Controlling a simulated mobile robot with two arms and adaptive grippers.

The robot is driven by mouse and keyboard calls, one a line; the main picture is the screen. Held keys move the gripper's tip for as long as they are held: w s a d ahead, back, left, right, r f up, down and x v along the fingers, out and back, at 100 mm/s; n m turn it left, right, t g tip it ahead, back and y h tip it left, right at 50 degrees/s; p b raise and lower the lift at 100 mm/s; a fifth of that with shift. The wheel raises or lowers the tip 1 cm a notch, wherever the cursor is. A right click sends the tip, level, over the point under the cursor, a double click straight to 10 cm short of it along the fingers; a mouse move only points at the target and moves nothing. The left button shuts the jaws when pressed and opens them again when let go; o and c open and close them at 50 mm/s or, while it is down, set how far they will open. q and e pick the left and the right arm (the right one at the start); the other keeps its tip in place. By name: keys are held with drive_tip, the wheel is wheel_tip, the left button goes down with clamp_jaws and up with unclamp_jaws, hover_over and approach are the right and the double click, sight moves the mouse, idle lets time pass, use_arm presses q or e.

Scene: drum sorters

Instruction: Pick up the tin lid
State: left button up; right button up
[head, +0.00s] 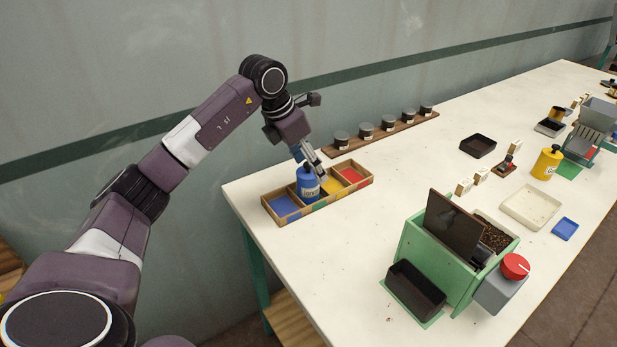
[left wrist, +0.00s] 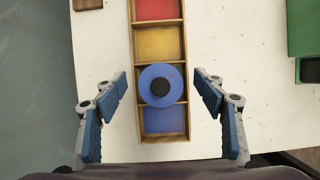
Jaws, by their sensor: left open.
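A blue tin (head: 308,185) with a pale label stands upright in one compartment of the wooden sorting tray (head: 283,219). From above, in the left wrist view, its round blue lid (left wrist: 146,90) has a black knob in the middle. My left gripper (head: 312,161) is open and empty above the tin. In the left wrist view its fingers (left wrist: 160,86) are on either side of the lid, well apart from it. The gripper partly hides the tin's top in the head view. My right gripper is not in view.
The tray's other compartments have blue, yellow and red floors. A rack of several dark-lidded jars (head: 366,131) stands behind it. A green machine (head: 432,262) with a raised dark flap is to the right. A yellow tin (head: 546,162) stands farther right.

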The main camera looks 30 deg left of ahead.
use_arm(q)
drive_tip(key=shift+s+r, duration=0.1)
drive_tip(key=shift+r, duration=0.05)
drive_tip(key=c, duration=1.1)
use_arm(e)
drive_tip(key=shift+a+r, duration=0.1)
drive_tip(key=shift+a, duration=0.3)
